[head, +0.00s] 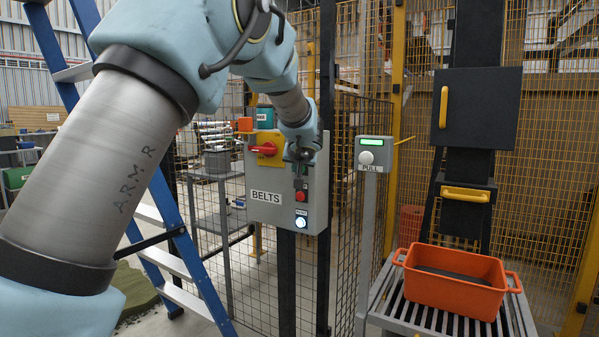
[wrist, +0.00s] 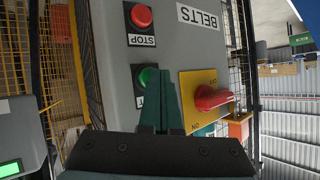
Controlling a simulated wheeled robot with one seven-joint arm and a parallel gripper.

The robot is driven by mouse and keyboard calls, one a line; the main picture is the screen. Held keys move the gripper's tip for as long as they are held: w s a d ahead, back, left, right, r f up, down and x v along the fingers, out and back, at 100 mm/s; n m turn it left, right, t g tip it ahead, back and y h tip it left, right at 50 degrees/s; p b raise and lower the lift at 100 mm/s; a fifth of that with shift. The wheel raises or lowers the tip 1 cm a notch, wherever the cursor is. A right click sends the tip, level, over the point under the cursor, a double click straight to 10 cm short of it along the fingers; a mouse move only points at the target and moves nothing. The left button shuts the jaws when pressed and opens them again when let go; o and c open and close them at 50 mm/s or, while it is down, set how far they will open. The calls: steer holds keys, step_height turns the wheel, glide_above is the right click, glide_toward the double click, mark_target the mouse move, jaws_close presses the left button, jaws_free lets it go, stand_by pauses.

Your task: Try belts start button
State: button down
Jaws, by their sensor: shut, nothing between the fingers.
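The grey BELTS panel (head: 270,210) faces me in the head view. It has a red stop button (head: 301,196) and a lit white button (head: 301,221) below it. The wrist view shows the panel upside down, with the green start button (wrist: 148,78) near the stop button (wrist: 141,15). A red rotary switch (wrist: 210,97) sits on a yellow plate beside them. My gripper (wrist: 165,85) is shut and empty, its fingertips in front of the panel right at the green button and partly covering it. I cannot tell whether they touch it.
A PULL post (head: 375,152) with a green light and a white knob stands right of the panel. An orange crate (head: 455,297) sits on a slatted stand farther right. A blue ladder (head: 180,235) stands at left. Mesh fencing (head: 545,180) runs behind.

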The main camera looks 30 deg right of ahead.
steer(key=shift+s+a+b, duration=0.35)
steer(key=shift+a+b, duration=0.2)
steer(key=shift+b, duration=0.05)
steer(key=s+a+b, duration=0.1)
steer(key=a+b, duration=0.1)
steer(key=s+a+b, duration=0.1)
steer(key=a+b, duration=0.1)
steer(key=shift+s+a, duration=0.2)
stand_by(0.8)
